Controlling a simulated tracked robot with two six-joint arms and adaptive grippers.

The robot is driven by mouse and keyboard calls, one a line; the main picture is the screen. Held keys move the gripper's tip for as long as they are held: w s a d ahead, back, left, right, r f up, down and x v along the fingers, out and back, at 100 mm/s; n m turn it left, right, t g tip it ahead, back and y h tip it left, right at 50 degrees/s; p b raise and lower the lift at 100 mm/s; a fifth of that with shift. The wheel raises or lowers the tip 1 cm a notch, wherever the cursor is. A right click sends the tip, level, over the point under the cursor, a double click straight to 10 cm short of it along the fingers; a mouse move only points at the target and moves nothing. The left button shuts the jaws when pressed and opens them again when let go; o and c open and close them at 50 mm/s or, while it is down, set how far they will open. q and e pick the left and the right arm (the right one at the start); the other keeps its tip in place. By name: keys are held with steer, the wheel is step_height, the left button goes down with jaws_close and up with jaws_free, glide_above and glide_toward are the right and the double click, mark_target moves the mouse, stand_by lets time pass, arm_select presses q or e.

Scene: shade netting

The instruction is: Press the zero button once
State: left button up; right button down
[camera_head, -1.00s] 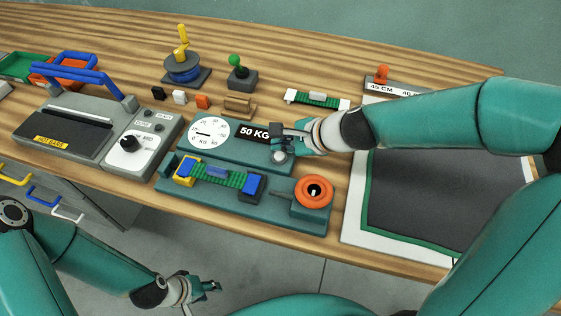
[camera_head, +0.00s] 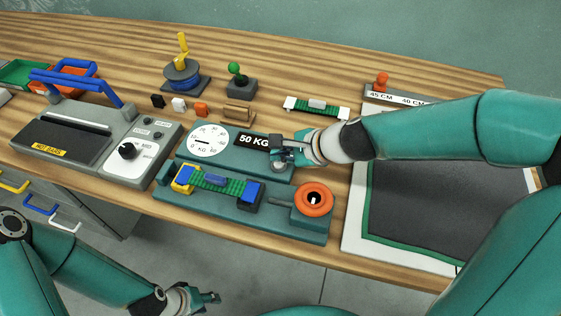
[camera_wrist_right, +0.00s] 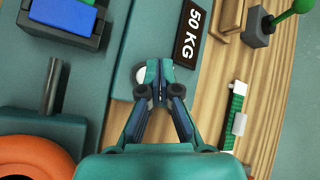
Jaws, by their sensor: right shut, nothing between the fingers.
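The teal tester panel (camera_head: 190,154) carries a round dial (camera_head: 208,142) and a black "50 KG" label (camera_head: 254,141). A pale round button (camera_head: 277,168) sits at the panel's right end, below the label. In the right wrist view the button (camera_wrist_right: 139,75) shows as a white disc partly hidden by my fingertips. My right gripper (camera_head: 276,154) is shut and empty, with its tips at the button; I cannot tell whether they touch it. The tips also show in the right wrist view (camera_wrist_right: 158,68). My left gripper (camera_head: 212,297) hangs low in front of the bench; its opening is unclear.
A base with a green strap in clamps (camera_head: 215,181) and an orange ring (camera_head: 313,199) lies in front of the panel. A grey heat-bar machine (camera_head: 70,140) stands left. A green-knobbed lever (camera_head: 236,73) and a small strap piece (camera_head: 316,106) are behind.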

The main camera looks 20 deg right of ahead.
mark_target(281, 164)
steer(key=shift+f, duration=0.1)
stand_by(0.5)
steer(key=shift+w+f+b, duration=0.1)
steer(key=shift+f+b, duration=0.2)
steer(key=shift+b, duration=0.05)
steer(key=shift+f+b, duration=0.5)
steer(key=shift+b, duration=0.05)
stand_by(0.6)
stand_by(0.3)
steer(key=shift+r+p, duration=0.95)
step_height(281, 164, up, 5)
steer(key=p, duration=0.5)
stand_by(0.5)
